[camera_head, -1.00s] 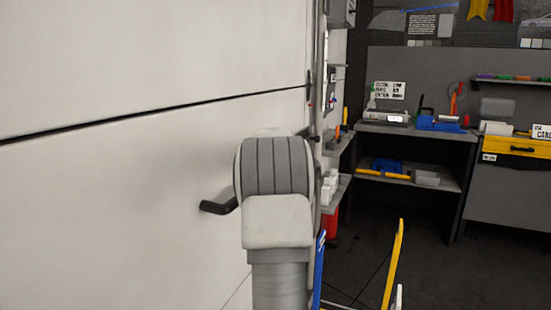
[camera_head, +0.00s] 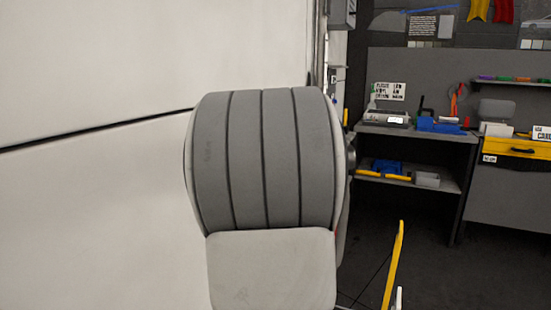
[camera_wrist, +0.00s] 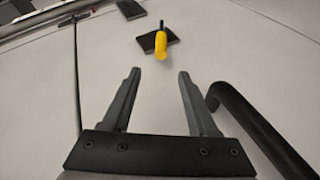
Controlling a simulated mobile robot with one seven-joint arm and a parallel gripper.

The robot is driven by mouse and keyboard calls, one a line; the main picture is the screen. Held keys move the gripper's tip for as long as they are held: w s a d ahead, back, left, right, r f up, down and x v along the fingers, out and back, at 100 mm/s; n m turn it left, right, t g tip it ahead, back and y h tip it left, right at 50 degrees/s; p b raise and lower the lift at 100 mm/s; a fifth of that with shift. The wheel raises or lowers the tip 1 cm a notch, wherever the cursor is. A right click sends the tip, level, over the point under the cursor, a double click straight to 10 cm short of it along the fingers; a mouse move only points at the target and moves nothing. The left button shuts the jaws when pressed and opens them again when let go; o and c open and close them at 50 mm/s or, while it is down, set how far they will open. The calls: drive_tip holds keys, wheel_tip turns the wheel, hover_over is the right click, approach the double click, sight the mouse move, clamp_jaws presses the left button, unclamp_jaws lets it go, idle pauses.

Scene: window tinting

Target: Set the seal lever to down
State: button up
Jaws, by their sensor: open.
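In the wrist view, a lever with a yellow grip (camera_wrist: 161,46), apparently the seal lever, stands out from a small dark plate (camera_wrist: 148,42) on a pale panel. Its thin black stem points to the top of the picture and the yellow end towards my gripper. My gripper (camera_wrist: 159,73) is open and empty, its two grey fingers apart. The yellow grip is just beyond the fingertips, roughly centred between them, and no contact shows. In the head view my arm hides the gripper and the lever.
A thick black bar handle (camera_wrist: 255,120) runs close beside the right finger. A dark seam (camera_wrist: 77,75) crosses the panel at left. Another dark plate (camera_wrist: 130,9) is at the top. In the head view, a large white panel (camera_head: 90,220) fills the left; a grey workbench (camera_head: 415,131) stands back right.

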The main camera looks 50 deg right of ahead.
drive_tip(key=shift+b+v, duration=0.5)
drive_tip(key=shift+v, duration=0.75)
